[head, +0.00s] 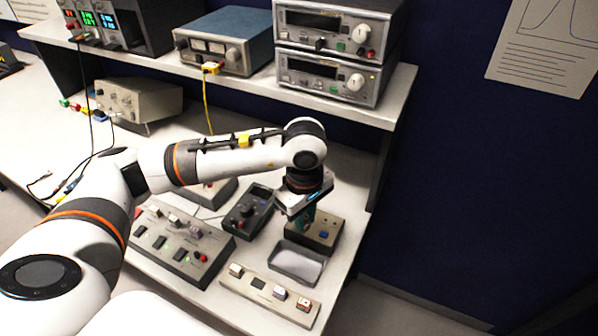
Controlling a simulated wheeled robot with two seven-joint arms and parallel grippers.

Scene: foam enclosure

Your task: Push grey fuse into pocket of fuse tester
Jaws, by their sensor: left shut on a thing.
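The fuse tester looks to be the small grey-brown box (324,232) with a blue button, near the right end of the bench. My left gripper (307,222) points down over the left part of this box and is shut. The grey fuse is mostly hidden between its fingers, low at the box top. The pocket is hidden behind the gripper, so I cannot tell whether the fuse is in it. A light rack (236,285) at the bench's front edge holds several block-shaped fuses and shows one dark, empty-looking slot. My right gripper is not in view.
A grey tray (281,262) stands just in front of the tester. A dark handheld meter (262,198) lies to its left, and a panel of several switches (205,272) further left. A shelf (385,112) with instruments runs behind my arm. The bench ends close right.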

